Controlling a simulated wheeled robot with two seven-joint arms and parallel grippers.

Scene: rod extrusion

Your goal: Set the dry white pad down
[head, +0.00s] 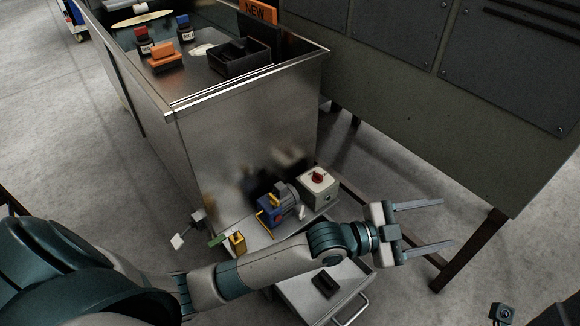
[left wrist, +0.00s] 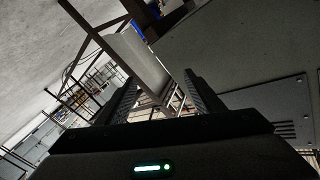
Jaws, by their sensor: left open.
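My left gripper (head: 420,231) is open, its two long fingers apart with nothing between them. It is out to the right of the steel cabinet, above the floor and away from the bench top. In the left wrist view the open fingers (left wrist: 162,97) show against a background of frames and a pale panel. I cannot pick out a white pad for certain. A flat pale patch (head: 202,49) lies on the bench top beside the black tray (head: 240,58); I cannot tell if it is a pad.
The steel cabinet (head: 240,125) carries a red-capped bottle (head: 143,43), a blue-capped bottle (head: 185,32) and an orange block (head: 165,57). A dark machine stands right.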

